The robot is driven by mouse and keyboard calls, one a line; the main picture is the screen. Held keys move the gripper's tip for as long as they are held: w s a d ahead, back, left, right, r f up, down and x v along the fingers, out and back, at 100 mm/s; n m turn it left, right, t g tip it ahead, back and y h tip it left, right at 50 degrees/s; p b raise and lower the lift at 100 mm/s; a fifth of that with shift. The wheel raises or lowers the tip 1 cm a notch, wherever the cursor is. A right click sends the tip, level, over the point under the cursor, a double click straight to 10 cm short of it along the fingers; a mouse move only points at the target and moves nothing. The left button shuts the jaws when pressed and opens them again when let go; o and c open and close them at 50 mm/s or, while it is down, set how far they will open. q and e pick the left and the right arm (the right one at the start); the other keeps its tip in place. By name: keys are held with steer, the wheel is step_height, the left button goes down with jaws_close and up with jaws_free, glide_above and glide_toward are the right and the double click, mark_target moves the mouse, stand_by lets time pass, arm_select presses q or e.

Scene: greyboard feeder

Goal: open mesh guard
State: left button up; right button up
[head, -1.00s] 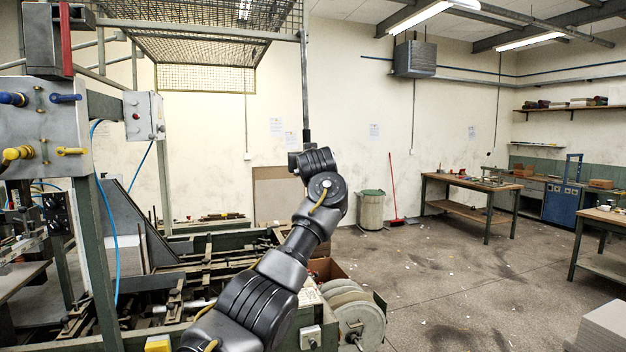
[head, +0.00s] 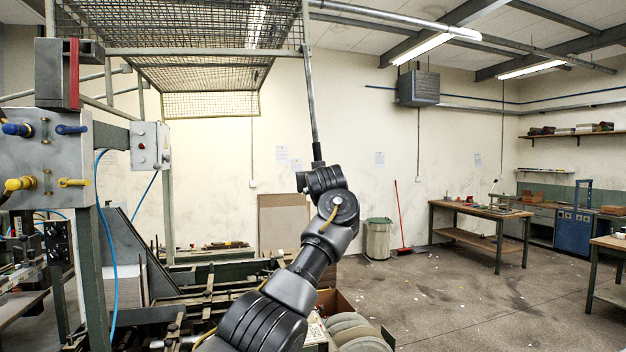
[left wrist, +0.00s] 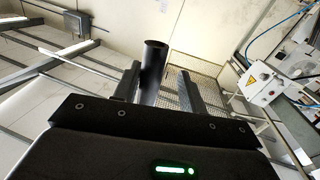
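The mesh guard (head: 208,52) hangs raised over the machine at the upper left, its wire top and rear panel in view. A rod (head: 311,100) slants down from its front right corner to a black grip (head: 317,152). My left gripper (head: 317,168) is at the lower end of this grip. In the left wrist view the black grip (left wrist: 153,72) stands between my fingers, close to the left one, with a visible gap to the right finger. The gripper looks open around it; contact is hard to judge. My right gripper is out of view.
A control panel (head: 45,160) with blue and yellow knobs and a switch box (head: 150,146) stand left. The feeder bed (head: 190,305) lies below my arm. A bin (head: 378,238), a broom (head: 401,215) and a workbench (head: 470,212) are at the right, with open floor between.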

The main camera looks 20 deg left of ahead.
arm_select(q)
steer(key=shift+d+f, duration=0.1)
steer(key=shift+d, duration=0.1)
stand_by(0.4)
steer(key=shift+f, duration=0.1)
steer(key=b+v, duration=0.8)
steer(key=v, duration=0.2)
steer(key=shift+s+d, duration=0.2)
steer(key=shift+s, duration=0.1)
steer(key=shift+s, duration=0.1)
